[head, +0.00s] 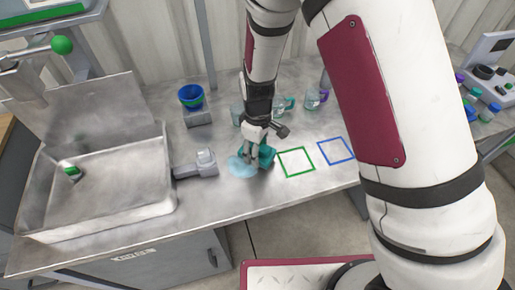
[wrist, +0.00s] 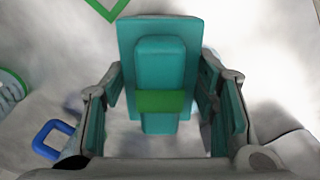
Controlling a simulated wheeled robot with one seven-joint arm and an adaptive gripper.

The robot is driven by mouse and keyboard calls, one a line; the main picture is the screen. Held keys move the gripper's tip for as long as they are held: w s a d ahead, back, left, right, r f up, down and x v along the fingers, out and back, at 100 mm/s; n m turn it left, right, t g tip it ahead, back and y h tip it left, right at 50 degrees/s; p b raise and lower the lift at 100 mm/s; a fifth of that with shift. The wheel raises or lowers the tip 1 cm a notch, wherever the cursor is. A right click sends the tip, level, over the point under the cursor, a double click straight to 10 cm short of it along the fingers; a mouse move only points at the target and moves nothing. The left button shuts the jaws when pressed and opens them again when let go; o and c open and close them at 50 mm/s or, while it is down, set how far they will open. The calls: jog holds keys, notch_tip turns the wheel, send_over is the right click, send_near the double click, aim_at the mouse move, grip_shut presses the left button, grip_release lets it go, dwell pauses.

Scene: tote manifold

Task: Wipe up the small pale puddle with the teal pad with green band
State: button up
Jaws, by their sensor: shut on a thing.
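The teal pad with a green band (wrist: 160,58) is between the fingers of my gripper (wrist: 163,115) in the wrist view. The gripper is shut on its raised teal handle, where the green band sits. In the head view the teal pad (head: 266,156) is partly hidden by my gripper (head: 253,152), low over the steel bench. The small pale blue puddle (head: 239,168) lies on the bench just left of and partly under the pad. I cannot tell whether the pad touches the bench.
A sink (head: 105,190) with a grey fitting (head: 196,163) is to the left. A green square outline (head: 296,161) and a blue one (head: 336,151) mark the bench to the right.

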jog(key=shift+f+b, duration=0.35)
jog(key=shift+f, duration=0.6)
